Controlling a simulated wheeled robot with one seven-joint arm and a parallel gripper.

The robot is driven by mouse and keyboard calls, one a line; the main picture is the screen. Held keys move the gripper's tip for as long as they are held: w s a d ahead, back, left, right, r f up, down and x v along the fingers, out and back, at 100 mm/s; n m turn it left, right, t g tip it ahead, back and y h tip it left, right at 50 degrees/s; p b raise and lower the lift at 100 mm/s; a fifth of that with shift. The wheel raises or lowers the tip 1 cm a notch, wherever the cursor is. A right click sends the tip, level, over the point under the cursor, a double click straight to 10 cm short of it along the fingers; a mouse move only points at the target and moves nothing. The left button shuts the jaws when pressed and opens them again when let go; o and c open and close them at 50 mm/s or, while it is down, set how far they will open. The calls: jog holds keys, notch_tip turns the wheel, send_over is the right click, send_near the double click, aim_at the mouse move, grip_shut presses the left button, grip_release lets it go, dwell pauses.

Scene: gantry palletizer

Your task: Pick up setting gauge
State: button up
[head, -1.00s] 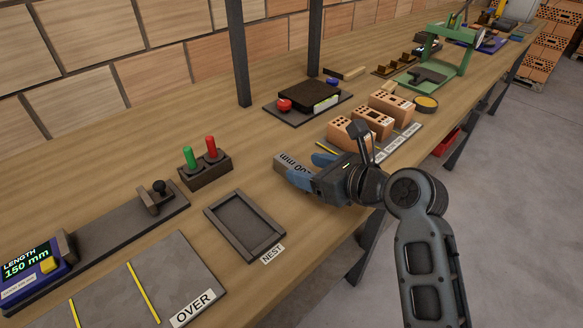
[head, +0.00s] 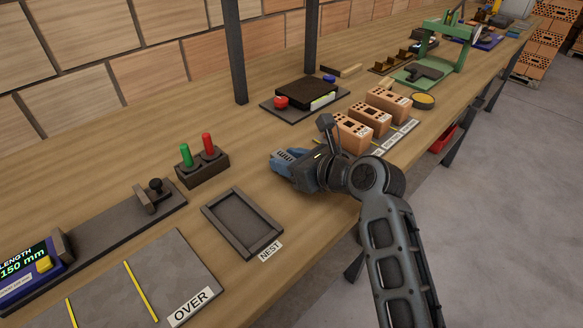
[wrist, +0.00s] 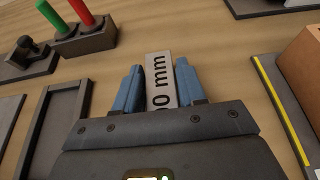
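The setting gauge is a pale grey bar with black lettering ending in "00 mm". In the wrist view the setting gauge (wrist: 161,80) lies between the two blue fingers of my gripper (wrist: 160,85), one close along each side. Whether both fingers press on it is not clear. In the head view my gripper (head: 287,166) is low over the bench, right of the nest tray, and only a small end of the gauge (head: 284,155) shows. The rest of the gauge is hidden by the fingers and gripper body.
The empty nest tray (head: 206,214) is left of my gripper. A box with green and red levers (head: 203,170) stands behind it. Bricks (head: 352,134) stand close on the right. A dark plate with a red knob (head: 281,102) is farther back. Bench surface between is clear.

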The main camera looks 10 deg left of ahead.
grip_shut()
jog(key=shift+r, duration=0.15)
